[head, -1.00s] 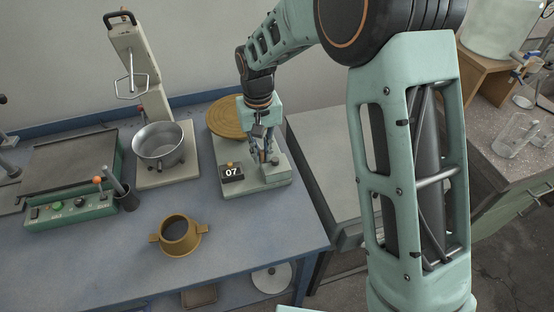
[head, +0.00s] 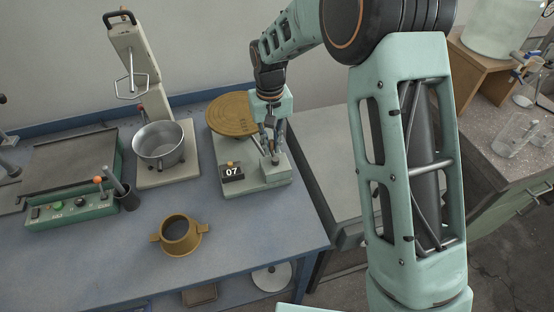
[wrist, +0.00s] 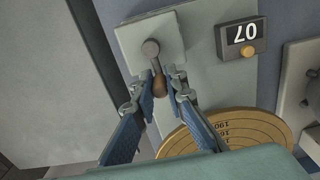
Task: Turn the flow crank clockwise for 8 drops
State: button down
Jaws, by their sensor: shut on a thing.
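The flow crank (wrist: 155,62) is a short grey arm with a brown knob, on a pale square block. In the wrist view its knob lies between the fingers of my gripper (wrist: 160,84), which is shut on it. In the head view my gripper (head: 273,155) reaches down to the block on the flow table's grey base (head: 275,181), and the crank is mostly hidden there. A black counter (head: 232,172) on the base reads 07; it also shows upside down in the wrist view (wrist: 241,33). The round brass-coloured table disc (head: 230,115) is behind it.
A brass mould (head: 181,235) with two side lugs stands at the bench's front. A metal bowl (head: 160,146) sits on a mixer stand to the left, near a green-fronted box (head: 75,207) with controls. Bare blue bench lies around the mould.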

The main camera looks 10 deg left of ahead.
aim_at(285, 157)
jog(key=shift+w+d, duration=0.2)
jog(key=shift+d, duration=0.35)
jog(key=shift+r, duration=0.1)
jog(key=shift+w+d, duration=0.1)
jog(key=shift+d, duration=0.5)
jog(key=shift+s+d, duration=0.25)
jog(key=shift+d, duration=0.25)
jog(key=shift+s+d, duration=0.25)
jog(key=shift+d, duration=0.25)
jog(key=c, duration=1.9)
grip_release()
jog(key=shift+f, duration=0.25)
jog(key=shift+a, duration=0.1)
jog(key=shift+w+a+r, duration=0.1)
jog(key=shift+r, duration=0.1)
